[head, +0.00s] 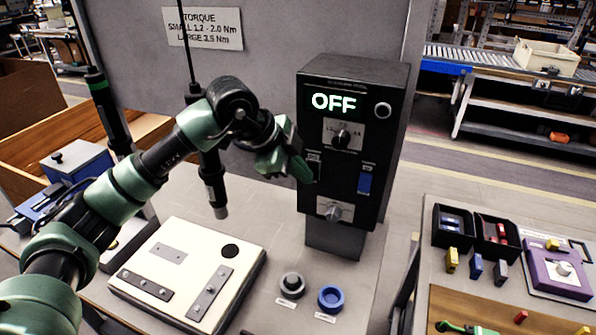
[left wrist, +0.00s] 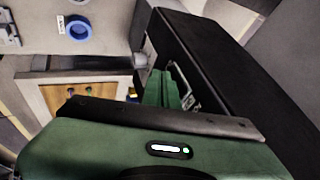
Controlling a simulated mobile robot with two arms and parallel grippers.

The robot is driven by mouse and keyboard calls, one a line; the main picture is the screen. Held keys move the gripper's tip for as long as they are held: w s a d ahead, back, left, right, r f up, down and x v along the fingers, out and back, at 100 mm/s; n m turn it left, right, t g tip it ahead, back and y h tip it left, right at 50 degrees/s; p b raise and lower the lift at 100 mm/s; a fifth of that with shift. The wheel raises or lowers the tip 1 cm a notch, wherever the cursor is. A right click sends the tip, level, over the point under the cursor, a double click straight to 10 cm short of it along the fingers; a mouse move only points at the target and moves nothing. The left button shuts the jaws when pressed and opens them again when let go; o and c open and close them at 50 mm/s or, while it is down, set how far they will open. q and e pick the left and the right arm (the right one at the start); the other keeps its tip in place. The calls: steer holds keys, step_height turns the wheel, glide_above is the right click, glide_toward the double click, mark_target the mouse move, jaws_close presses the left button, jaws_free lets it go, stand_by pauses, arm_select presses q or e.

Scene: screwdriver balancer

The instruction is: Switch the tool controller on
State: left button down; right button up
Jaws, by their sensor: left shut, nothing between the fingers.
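The tool controller (head: 385,150) is a black box on a post, and its display (head: 334,102) reads OFF in lit letters. My left gripper (head: 302,170) is shut and empty at the left part of the face, partly covering a switch-like fitting there. In the left wrist view, the closed green fingers (left wrist: 162,90) are beside a metal fitting (left wrist: 183,87) on the controller. Contact cannot be told.
A hanging screwdriver (head: 213,185) is behind my left arm. Below are a white work plate (head: 235,262), a grey ring (head: 292,285) and a blue ring (head: 331,298). A right-hand table has black bins (head: 452,240) and a purple fixture (head: 556,272).

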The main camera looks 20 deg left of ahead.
stand_by(0.3)
arm_select(q)
steer(key=shift+w+t+b, duration=0.25)
steer(key=shift+t+b, duration=0.05)
steer(key=shift+b, duration=0.45)
steer(key=shift+r, duration=0.1)
steer(key=shift+r+p, duration=0.5)
steer(key=shift+r, duration=0.25)
steer(key=shift+a, duration=0.15)
